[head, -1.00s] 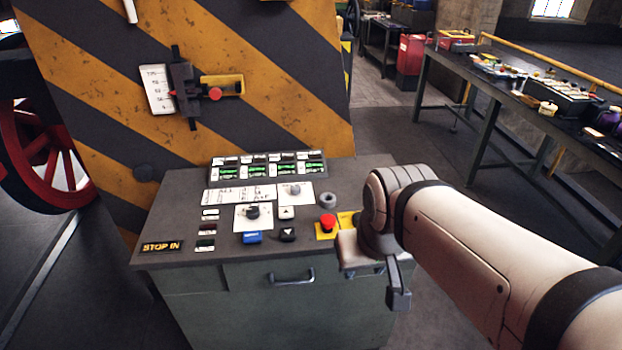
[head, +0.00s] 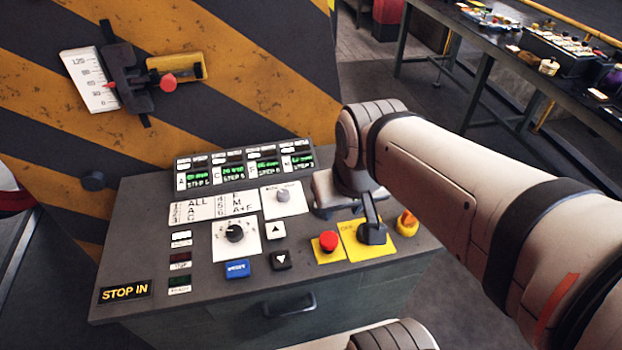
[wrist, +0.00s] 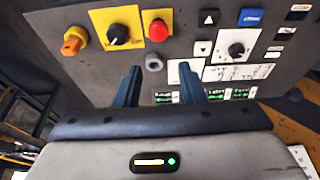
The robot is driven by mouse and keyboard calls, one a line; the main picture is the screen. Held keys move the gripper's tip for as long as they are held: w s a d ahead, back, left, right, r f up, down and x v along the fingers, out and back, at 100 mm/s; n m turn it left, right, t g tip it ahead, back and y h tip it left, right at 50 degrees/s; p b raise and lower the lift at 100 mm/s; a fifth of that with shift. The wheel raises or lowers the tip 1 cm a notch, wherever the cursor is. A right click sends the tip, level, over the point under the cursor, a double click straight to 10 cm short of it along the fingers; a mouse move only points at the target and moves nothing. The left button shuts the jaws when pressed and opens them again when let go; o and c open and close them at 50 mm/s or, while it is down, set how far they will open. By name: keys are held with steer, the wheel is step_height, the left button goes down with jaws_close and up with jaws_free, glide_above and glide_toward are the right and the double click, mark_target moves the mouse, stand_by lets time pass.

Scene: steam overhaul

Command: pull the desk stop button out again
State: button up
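The desk stop button (head: 328,241) is a red mushroom head on a yellow plate on the desk top. It also shows in the wrist view (wrist: 158,30), beyond the fingertips. I cannot tell from its height whether it is in or out. A sign (head: 125,291) on the desk reads "STOP IN". My gripper (wrist: 162,67) is open and empty, with two dark fingers apart above the desk and clear of the button.
Beside the button are a black knob (wrist: 119,33) on a yellow plate, an orange knob (wrist: 74,40) and a grey round knob (wrist: 154,62). A blue button (head: 237,269) and arrow buttons (head: 276,230) lie left. A display row (head: 245,165) stands behind.

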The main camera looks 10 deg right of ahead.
steer(key=shift+o, duration=0.4)
steer(key=shift+d, duration=0.1)
steer(key=shift+o, duration=1.5)
steer(key=shift+w+d+f+m+g, duration=0.1)
steer(key=shift+w+f+m+g, duration=0.1)
steer(key=shift+w+m+g, duration=0.1)
steer(key=shift+o, duration=0.9)
steer(key=w+d+f+m+g+y, duration=0.1)
steer(key=w+f+m+g, duration=0.2)
steer(key=w+f+m, duration=0.1)
steer(key=shift+w+d+f, duration=0.2)
steer(key=shift+w+f, duration=0.2)
steer(key=shift+w, duration=0.25)
steer(key=m+g+y, duration=0.2)
steer(key=m+g, duration=0.1)
steer(key=m, duration=0.1)
glide_toward(329, 238)
steer(key=shift+m, duration=0.3)
steer(key=shift+x, duration=4.1)
steer(key=shift+c, duration=0.5)
